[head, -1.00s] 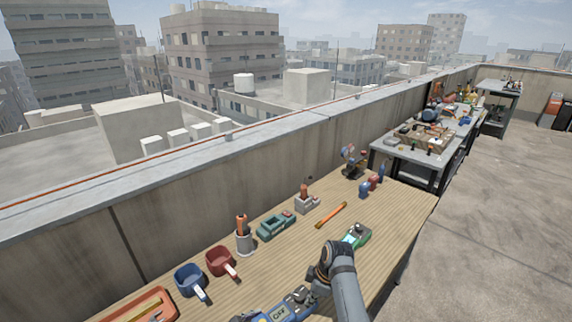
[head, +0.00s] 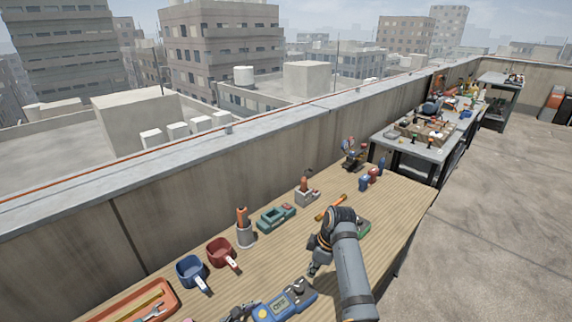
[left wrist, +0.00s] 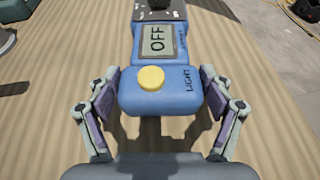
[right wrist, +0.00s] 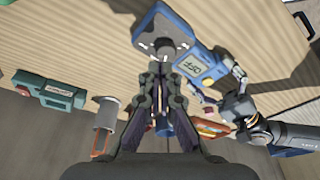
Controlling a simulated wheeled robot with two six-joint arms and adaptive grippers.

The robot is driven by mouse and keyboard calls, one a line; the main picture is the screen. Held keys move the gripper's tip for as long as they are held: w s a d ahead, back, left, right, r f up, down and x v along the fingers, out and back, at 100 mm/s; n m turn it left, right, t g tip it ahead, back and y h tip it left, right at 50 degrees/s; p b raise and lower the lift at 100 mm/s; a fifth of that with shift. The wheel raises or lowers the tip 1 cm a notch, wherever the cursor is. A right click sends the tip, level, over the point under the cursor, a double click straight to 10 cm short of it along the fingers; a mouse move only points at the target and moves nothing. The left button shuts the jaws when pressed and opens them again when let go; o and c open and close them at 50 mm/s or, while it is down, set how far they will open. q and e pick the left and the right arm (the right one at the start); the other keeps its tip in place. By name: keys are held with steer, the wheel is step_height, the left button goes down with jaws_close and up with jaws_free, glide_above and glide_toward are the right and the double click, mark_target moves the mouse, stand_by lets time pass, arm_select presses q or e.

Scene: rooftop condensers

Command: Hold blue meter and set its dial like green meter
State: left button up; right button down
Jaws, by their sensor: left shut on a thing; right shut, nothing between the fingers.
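The blue meter (head: 267,313) is near the front edge of the head view, its screen reading OFF. In the left wrist view the blue meter (left wrist: 160,96) shows a yellow LIGHT button, with its dark dial partly cut off at the top. My left gripper (left wrist: 160,104) is shut on its sides. My right gripper (right wrist: 163,72) is shut and empty, its tips close to the meter's dial (right wrist: 166,46); I cannot tell whether they touch. In the head view my right gripper (head: 315,269) is just above the meter's dial end. The green meter (head: 364,227) is mostly hidden behind my right arm; its dial and screen are hidden.
On the wooden bench are an orange screwdriver-like tool (head: 329,208), a teal device (head: 275,218), a grey holder (head: 245,235), a red cup (head: 221,254), a blue cup (head: 191,272) and an orange tray (head: 172,303).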

steer(key=shift+d+f, duration=0.1)
steer(key=shift+f, duration=3.5)
steer(key=shift+a, duration=0.3)
steer(key=shift+s+a, duration=0.1)
steer(key=shift+s, duration=0.45)
steer(key=shift+d, duration=0.4)
step_height(320, 180, up, 6)
